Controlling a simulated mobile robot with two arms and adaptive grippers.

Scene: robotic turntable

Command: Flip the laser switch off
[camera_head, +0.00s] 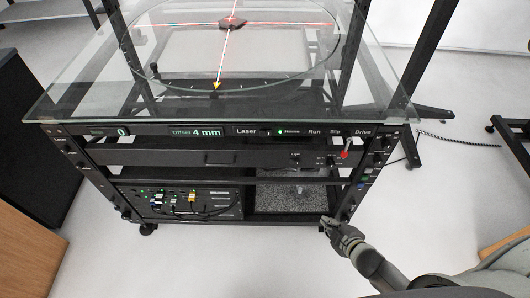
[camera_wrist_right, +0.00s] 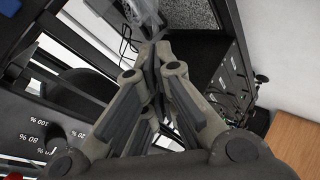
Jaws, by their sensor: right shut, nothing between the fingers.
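The laser switch (camera_head: 267,132) is a tiny part on the dark front panel, just right of the "Laser" label and left of a green light. Its position, on or off, is too small to tell. Red laser lines cross on the glass top. My right gripper (camera_head: 328,222) is low in front of the rack's right side, below and right of the switch and apart from it. In the right wrist view the gripper (camera_wrist_right: 157,52) has its fingertips together, with nothing between them. My left gripper is not in view.
The glass tabletop (camera_head: 80,100) overhangs the black rack. Cables (camera_head: 190,201) plug into a lower panel. A wooden box (camera_head: 30,245) stands at the left. Floor is clear in front of the rack.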

